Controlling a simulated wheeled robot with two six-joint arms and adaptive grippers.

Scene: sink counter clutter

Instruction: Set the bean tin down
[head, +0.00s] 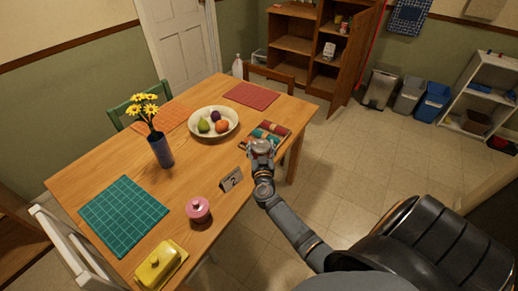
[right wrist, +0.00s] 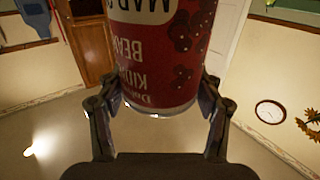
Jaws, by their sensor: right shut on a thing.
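The bean tin (right wrist: 165,60) is red with a dark bean pattern and pale lettering, and it fills the upper middle of the right wrist view. My right gripper (right wrist: 161,98) is shut on it, one finger on each side near the visible end of the tin. In the head view my right gripper (head: 262,149) is over the right edge of the wooden table (head: 185,168); the tin is mostly hidden there, and I cannot tell whether it touches the table. My left gripper is not in view.
Colourful rolled items (head: 270,130) lie just beyond my right gripper. A white fruit bowl (head: 213,135), a number card (head: 231,180), a pink lidded pot (head: 198,210), a blue flower vase (head: 161,150) and a yellow butter dish (head: 160,266) stand on the table. Bare wood lies left of the card.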

